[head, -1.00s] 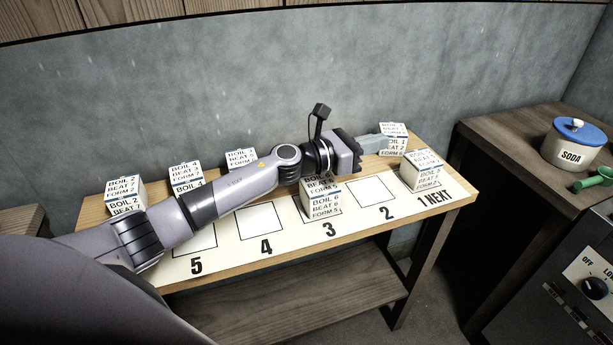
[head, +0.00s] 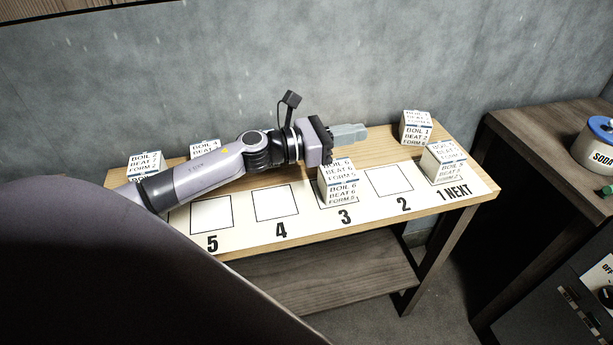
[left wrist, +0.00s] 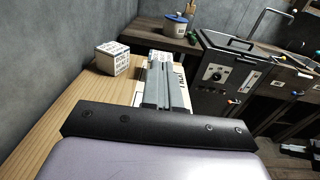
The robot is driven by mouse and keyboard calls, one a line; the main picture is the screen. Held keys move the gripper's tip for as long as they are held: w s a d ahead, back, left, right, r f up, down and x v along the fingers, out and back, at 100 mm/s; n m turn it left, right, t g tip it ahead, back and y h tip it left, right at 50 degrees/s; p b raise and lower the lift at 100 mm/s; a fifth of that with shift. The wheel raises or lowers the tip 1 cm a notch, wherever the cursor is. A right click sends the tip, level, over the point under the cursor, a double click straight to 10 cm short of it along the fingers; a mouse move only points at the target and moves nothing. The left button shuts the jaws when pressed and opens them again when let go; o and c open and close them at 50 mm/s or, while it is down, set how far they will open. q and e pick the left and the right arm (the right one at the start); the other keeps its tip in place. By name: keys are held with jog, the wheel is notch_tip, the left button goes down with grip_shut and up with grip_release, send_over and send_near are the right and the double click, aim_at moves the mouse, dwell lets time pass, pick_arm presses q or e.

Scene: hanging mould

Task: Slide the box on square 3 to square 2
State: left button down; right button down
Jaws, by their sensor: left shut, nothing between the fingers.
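The box on square 3 (head: 341,184) is a white printed cube reading "BOIL 6 BEAT 6 FORM 5". It stands on the white numbered strip above the label 3. Square 2 (head: 389,181) is an empty black outline to its right. My left gripper (head: 362,133) is shut and empty, above the table behind the box and to its right, pointing right. The arm and wrist pass just behind the box; I cannot tell whether they touch it. In the left wrist view the shut fingers (left wrist: 166,82) point forward over the strip. My right gripper is not in view.
A box on square 1 (head: 444,162) stands right of square 2. Another box (head: 416,127) stands at the back right and shows in the left wrist view (left wrist: 112,59). Boxes (head: 145,165) stand at the back left. Squares 4 (head: 276,204) and 5 (head: 211,215) are empty.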

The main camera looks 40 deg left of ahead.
pick_arm(q)
jog(key=p, duration=0.2)
send_over(321, 177)
jog(key=v, duration=0.4)
notch_tip(321, 177, down, 10)
jog(key=shift+a+f+b, duration=0.1)
jog(key=shift+b, duration=0.5)
jog(key=shift+w+d, duration=0.15)
jog(key=shift+d, duration=0.05)
jog(key=shift+w+d+p, duration=0.15)
jog(key=shift+p, duration=0.15)
jog(key=shift+w, duration=0.1)
